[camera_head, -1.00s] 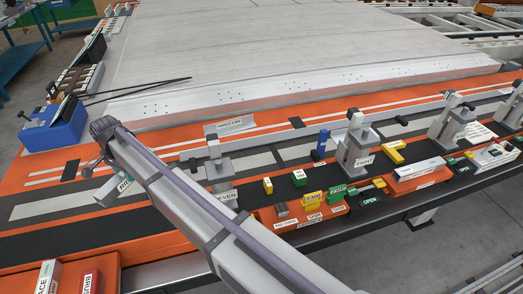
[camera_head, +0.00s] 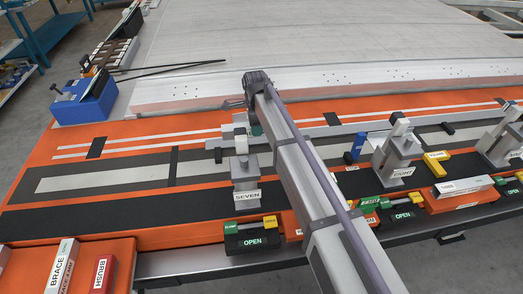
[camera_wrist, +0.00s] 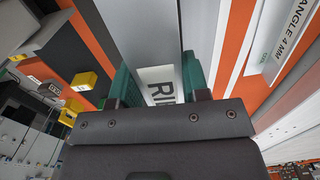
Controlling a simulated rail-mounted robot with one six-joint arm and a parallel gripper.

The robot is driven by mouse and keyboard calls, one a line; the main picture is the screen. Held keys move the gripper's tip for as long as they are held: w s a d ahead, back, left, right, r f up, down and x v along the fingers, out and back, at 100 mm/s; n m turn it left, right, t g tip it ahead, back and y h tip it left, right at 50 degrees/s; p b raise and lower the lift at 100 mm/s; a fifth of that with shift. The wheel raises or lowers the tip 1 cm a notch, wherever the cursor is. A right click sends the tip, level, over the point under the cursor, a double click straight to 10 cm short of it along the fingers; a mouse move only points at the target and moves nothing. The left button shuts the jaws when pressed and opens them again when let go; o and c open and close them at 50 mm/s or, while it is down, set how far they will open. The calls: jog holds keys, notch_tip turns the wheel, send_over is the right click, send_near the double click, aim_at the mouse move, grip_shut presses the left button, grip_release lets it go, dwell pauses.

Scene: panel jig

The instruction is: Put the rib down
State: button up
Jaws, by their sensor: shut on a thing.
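My gripper (camera_wrist: 158,88) is shut on the rib (camera_wrist: 150,25), a grey piece with a white label of which "RI" shows between the green fingers in the wrist view. In the head view my gripper (camera_head: 255,127) is at the far end of my arm, above the orange and black jig strip just behind the clamp post marked SEVEN (camera_head: 243,170). My arm hides most of the rib there. I cannot tell whether the rib touches the jig.
A post marked EIGHT (camera_head: 397,155) stands to the right. A toggle marked OPEN (camera_head: 252,236) sits in front of SEVEN. A piece labelled ANGLE 4 MM (camera_wrist: 283,38) lies beside the rib. The large pale panel (camera_head: 300,45) lies behind; a blue box (camera_head: 84,102) stands left.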

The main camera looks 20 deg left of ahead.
aim_at(257, 152)
notch_tip(257, 152, down, 10)
jog(key=b, duration=0.8)
jog(key=shift+b, duration=0.3)
jog(key=shift+r+p, duration=0.3)
jog(key=shift+r, duration=0.1)
grip_shut()
jog(key=shift+f, duration=0.25)
jog(key=o, duration=1.2)
grip_release()
jog(key=shift+r, duration=0.15)
notch_tip(257, 152, up, 12)
jog(key=p, duration=1.2)
jog(key=shift+r, duration=0.25)
jog(key=shift+f, duration=0.2)
jog(key=shift+d, duration=0.1)
